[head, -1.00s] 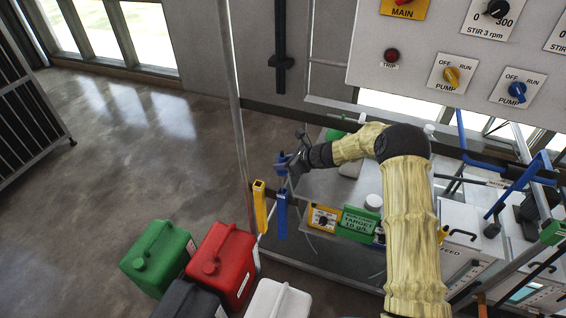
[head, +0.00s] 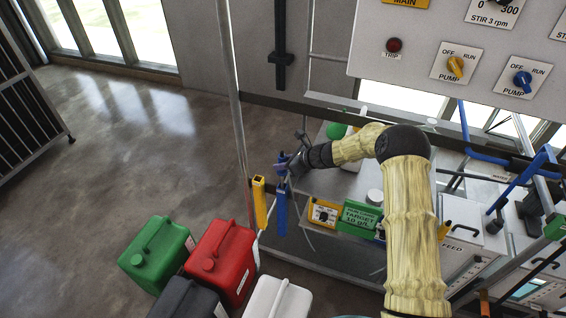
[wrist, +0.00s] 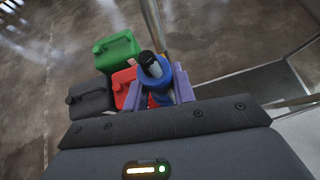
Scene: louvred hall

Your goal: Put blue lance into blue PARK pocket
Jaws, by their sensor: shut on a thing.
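My gripper (head: 285,166) is shut on the blue lance (head: 281,158). In the wrist view my gripper's purple fingers (wrist: 159,90) stand on both sides of the lance (wrist: 157,80), a blue round body with a dark-capped pale piece at its top. The blue PARK pocket (head: 281,213) is a narrow upright blue holder directly below my gripper in the head view. The lance's lower part is hard to make out, so I cannot tell whether its end is inside the pocket mouth.
A yellow pocket (head: 260,203) stands just left of the blue one, near a grey upright post (head: 237,120). Green (head: 157,252), red (head: 221,262), black (head: 186,300) and white (head: 277,300) jerrycans stand below. A green TARGET sign (head: 358,218) is to the right.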

